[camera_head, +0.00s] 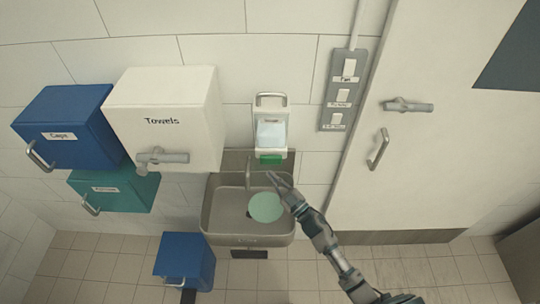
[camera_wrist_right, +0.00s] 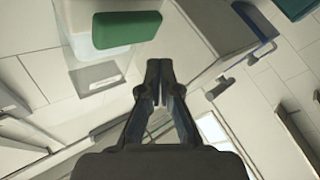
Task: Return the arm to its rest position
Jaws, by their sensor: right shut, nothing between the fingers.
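My right arm reaches up from the bottom right in the head view. Its gripper (camera_head: 279,180) is over the right part of the sink (camera_head: 222,212), just below the wall dispenser (camera_head: 271,135). In the right wrist view the two fingers of this gripper (camera_wrist_right: 159,66) meet at their tips, with nothing held between them. A pale green round thing (camera_head: 265,207), perhaps a cup or bowl seen from above, is in or over the sink beside the gripper. I cannot tell whether it touches the gripper. My left gripper is not in view.
A green block (camera_head: 271,159) sits under the dispenser; a green part (camera_wrist_right: 126,28) shows near the fingers. A towels box (camera_head: 165,105), blue box (camera_head: 68,125) and teal box (camera_head: 115,190) hang at left. A blue bin (camera_head: 185,260) stands below. A door (camera_head: 430,140) is at right.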

